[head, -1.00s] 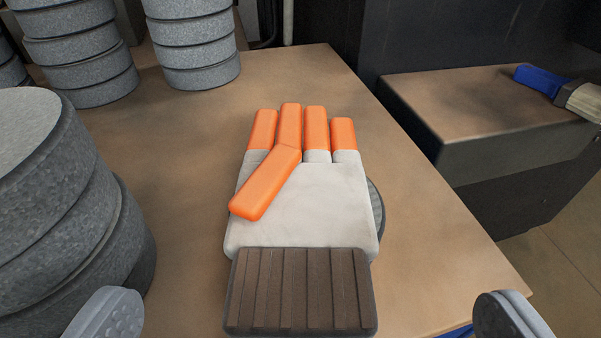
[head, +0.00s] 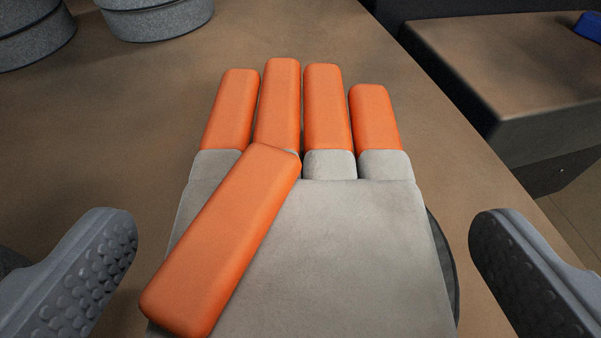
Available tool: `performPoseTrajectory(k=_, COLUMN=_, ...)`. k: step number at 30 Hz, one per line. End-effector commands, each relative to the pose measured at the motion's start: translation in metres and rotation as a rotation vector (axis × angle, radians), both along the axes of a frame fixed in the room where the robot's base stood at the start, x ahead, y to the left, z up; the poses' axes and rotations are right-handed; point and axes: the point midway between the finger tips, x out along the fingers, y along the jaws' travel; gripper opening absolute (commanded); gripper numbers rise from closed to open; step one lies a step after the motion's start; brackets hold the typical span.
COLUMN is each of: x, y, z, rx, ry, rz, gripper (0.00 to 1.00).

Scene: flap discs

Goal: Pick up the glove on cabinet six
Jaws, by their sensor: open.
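The glove (head: 330,240) lies palm or back up on the brown cabinet top (head: 400,95). It has a pale grey body and orange fingers, with the orange thumb lying slanted across it. Its fingers point away from me. The brown cuff is out of view below the frame. My gripper (head: 302,250) is open, with one grey studded fingertip to the left of the glove and one to the right. Bare surface shows between each fingertip and the glove; I see no contact.
A dark round disc (head: 449,270) shows partly under the glove's right edge. Grey disc stacks (head: 155,18) stand at the back left. A lower cabinet (head: 520,70) with a blue-handled object (head: 590,27) is at the right, across the cabinet's edge.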

Motion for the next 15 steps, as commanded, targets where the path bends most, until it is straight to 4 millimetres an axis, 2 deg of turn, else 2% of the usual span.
performPoseTrajectory(k=7, x=0.0021, y=0.0002, z=0.0005, rx=0.000, ry=-0.001, rz=0.000, gripper=1.00)
performPoseTrajectory(k=12, x=0.0020, y=0.0002, z=0.0006, rx=0.000, ry=-0.002, rz=0.000, gripper=0.53)
performPoseTrajectory(k=15, x=0.0020, y=0.0002, z=0.0006, rx=0.000, ry=-0.002, rz=0.000, gripper=0.52)
